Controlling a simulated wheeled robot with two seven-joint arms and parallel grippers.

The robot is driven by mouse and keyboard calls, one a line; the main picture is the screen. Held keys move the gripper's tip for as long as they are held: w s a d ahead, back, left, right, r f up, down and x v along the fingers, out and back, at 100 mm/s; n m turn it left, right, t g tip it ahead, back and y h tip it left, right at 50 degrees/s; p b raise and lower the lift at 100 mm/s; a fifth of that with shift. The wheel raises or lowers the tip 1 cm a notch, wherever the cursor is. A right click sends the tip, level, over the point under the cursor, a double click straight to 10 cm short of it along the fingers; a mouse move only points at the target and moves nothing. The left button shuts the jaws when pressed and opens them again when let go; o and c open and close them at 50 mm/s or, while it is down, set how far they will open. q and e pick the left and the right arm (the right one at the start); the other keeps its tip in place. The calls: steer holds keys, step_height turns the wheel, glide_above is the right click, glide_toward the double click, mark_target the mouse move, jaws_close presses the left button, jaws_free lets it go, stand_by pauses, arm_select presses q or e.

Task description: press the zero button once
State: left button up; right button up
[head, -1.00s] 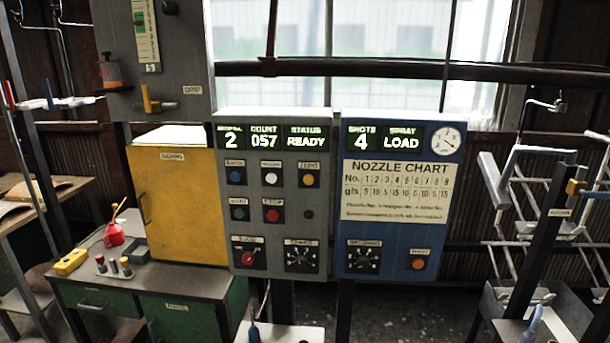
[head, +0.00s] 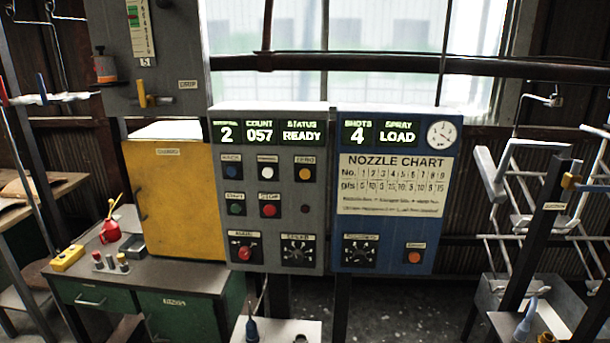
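The zero button (head: 305,174) is a yellow-orange round button under a ZERO label, at the upper right of the button group on the grey control panel (head: 318,225). Beside it to the left are a white button (head: 268,173) and a blue button (head: 233,172). The panel's display (head: 268,132) reads 2, COUNT 057 and STATUS READY. Neither of my grippers shows in the head view, and nothing covers the zero button.
A blue panel (head: 430,235) with a nozzle chart adjoins on the right. A yellow cabinet (head: 180,200) stands at left on a green-drawered bench (head: 160,275) holding a red oil can (head: 109,231). Metal racks (head: 500,190) stand at right.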

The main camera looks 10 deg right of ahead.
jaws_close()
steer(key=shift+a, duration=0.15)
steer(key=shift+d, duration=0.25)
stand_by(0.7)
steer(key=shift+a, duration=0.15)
